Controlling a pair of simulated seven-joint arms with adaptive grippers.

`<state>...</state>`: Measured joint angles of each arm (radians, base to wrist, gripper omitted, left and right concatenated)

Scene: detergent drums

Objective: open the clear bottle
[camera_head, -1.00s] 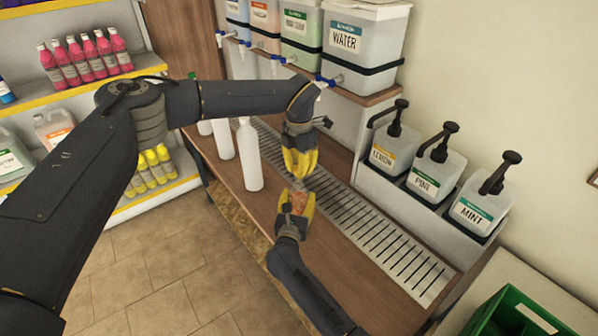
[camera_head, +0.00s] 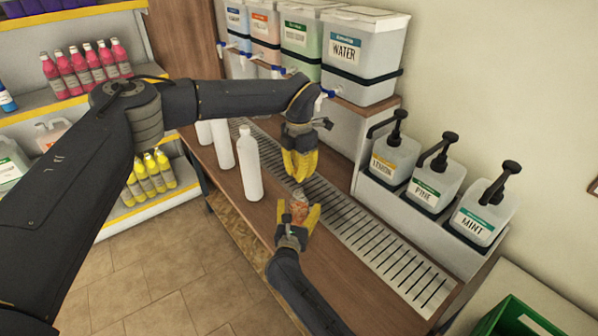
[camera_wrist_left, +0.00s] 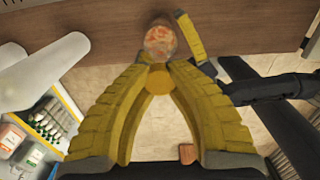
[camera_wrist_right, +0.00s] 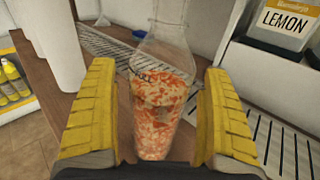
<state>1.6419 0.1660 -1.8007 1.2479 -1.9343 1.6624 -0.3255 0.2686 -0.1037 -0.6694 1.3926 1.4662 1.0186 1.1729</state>
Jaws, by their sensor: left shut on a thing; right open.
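The clear bottle (camera_wrist_right: 162,95) holds orange and white bits and stands upright between the fingers of my right gripper (camera_wrist_right: 160,115). Those fingers are apart, with a gap on each side of it. Its mouth is beyond the top edge of the right wrist view. In the head view the bottle (camera_head: 298,211) shows small, below my left gripper (camera_head: 300,181). My left gripper is shut on a round yellow cap (camera_wrist_left: 158,80). In the left wrist view the bottle (camera_wrist_left: 160,42) shows from above, just past the fingertips. I cannot tell if cap and bottle touch.
Several white bottles (camera_head: 249,163) stand left of the grippers on the wooden counter (camera_head: 345,283). A metal drain grate (camera_head: 390,252) runs along the right. Pump jugs (camera_head: 433,181) and a water tank (camera_head: 362,55) stand behind it. A green crate (camera_head: 510,320) is at lower right.

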